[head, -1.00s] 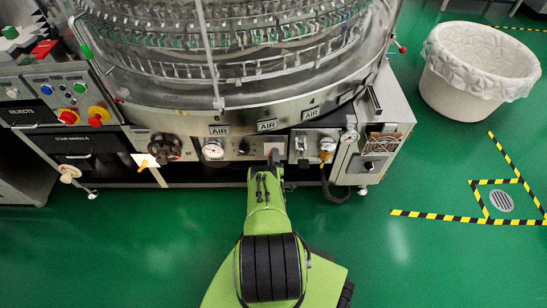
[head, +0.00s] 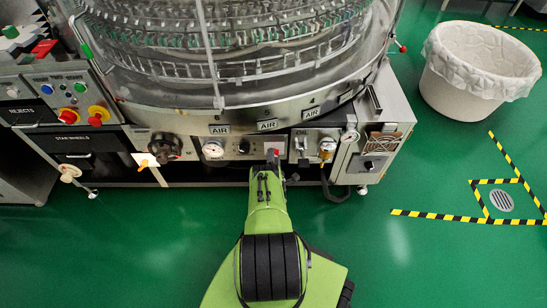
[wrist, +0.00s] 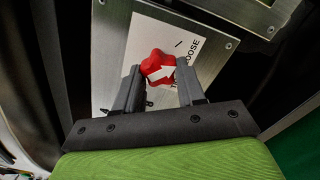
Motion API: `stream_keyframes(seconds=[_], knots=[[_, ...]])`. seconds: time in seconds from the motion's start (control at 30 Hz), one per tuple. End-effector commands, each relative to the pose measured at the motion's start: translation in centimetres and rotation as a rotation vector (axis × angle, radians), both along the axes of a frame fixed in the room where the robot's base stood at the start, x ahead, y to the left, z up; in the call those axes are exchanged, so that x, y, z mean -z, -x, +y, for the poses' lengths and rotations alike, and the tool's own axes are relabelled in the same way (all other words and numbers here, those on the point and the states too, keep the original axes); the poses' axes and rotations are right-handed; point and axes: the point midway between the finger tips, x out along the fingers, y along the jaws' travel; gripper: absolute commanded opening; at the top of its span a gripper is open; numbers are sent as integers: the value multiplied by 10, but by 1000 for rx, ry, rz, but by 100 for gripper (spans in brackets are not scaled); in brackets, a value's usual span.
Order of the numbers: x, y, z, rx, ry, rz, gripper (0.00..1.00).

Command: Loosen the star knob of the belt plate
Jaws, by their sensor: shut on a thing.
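The red star knob (wrist: 158,66) with a white arrow mark shows in the wrist view, in front of a white label (wrist: 150,32) on a metal plate (wrist: 106,40). The arrow points toward the upper right. In the head view my gripper (head: 272,158) is at the machine's lower front panel, and only a small red bit of the knob (head: 277,152) shows.
Left of my gripper on the panel are a gauge (head: 213,150) and a dark handwheel (head: 165,147). To the right are an oil unit (head: 327,147) and a hanging dark hose (head: 333,190). A white-lined bin (head: 478,75) stands at the right. The green floor nearby is clear.

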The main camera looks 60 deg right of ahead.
Motion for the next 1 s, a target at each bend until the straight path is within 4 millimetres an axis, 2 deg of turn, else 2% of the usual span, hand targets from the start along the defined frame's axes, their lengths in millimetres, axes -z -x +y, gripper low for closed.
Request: stream_keyframes(seconds=[0.3, 0.8, 0.83, 1.0], knots=[[2, 0, 1, -2, 45, 93, 9], [2, 0, 1, -2, 51, 108, 9], [2, 0, 1, -2, 51, 108, 42], [2, 0, 1, -1, 52, 107, 65]])
